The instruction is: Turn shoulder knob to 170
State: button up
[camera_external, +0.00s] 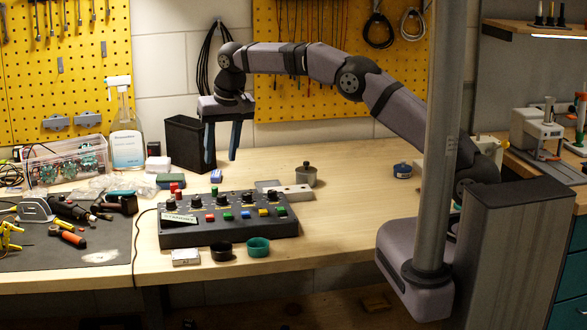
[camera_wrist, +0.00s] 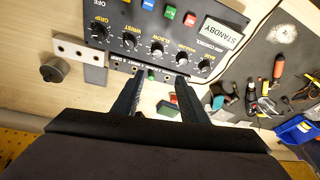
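The dark control box (camera_external: 225,232) sits on the wooden bench with a row of black knobs along its far side. The shoulder knob (camera_external: 197,201) is second from the left; in the wrist view the same knob (camera_wrist: 182,58) is second from the right, and its label is small. Its pointer angle is too small to read. The box's display (camera_wrist: 222,33) reads STANDBY. My gripper (camera_external: 222,158) is open and empty, pointing down above and behind the box. In the wrist view its fingertips (camera_wrist: 159,76) are apart, near the box's knob-side edge, touching no knob.
Colored buttons (camera_external: 245,214) lie in front of the knobs. A black bin (camera_external: 185,145) and small colored blocks stand behind the box. A metal plate with a grey round piece (camera_external: 305,175) is to its right. The bench's right side is mostly clear.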

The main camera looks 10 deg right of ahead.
aim_at(196, 198)
jog(key=a+f+n+y, duration=0.2)
jog(key=a+f+n, duration=0.2)
jog(key=n, duration=0.3)
jog(key=shift+s+f+n, duration=0.25)
jog(key=shift+n, duration=0.05)
jog(key=shift+a, duration=0.1)
jog(key=shift+p+x, duration=1.6)
jog(key=shift+x, duration=2)
jog(key=shift+s, duration=0.1)
jog(key=shift+c, duration=0.5)
grip_shut()
